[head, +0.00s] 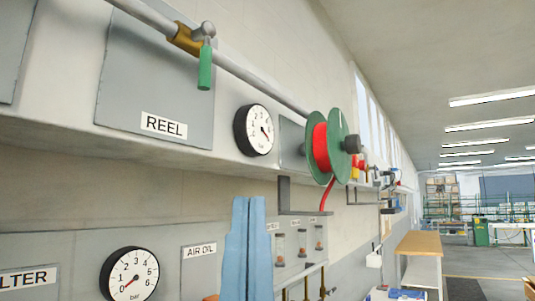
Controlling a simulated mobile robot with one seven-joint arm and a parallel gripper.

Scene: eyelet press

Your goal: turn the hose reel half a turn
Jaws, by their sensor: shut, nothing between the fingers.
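The hose reel (340,145) has two green discs with red hose (320,148) wound between them. It is mounted on the wall right of the middle of the head view. A dark knob (352,144) sticks out on its right-hand side. A red hose end (327,194) hangs down below the reel. A plate labelled REEL (164,125) is on the upper panel to the left.
A pipe with a green-handled valve (205,68) runs above. A gauge (253,130) sits left of the reel, another gauge (130,275) lower left. A wooden-topped bench (419,244) stands right; open floor lies beyond.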

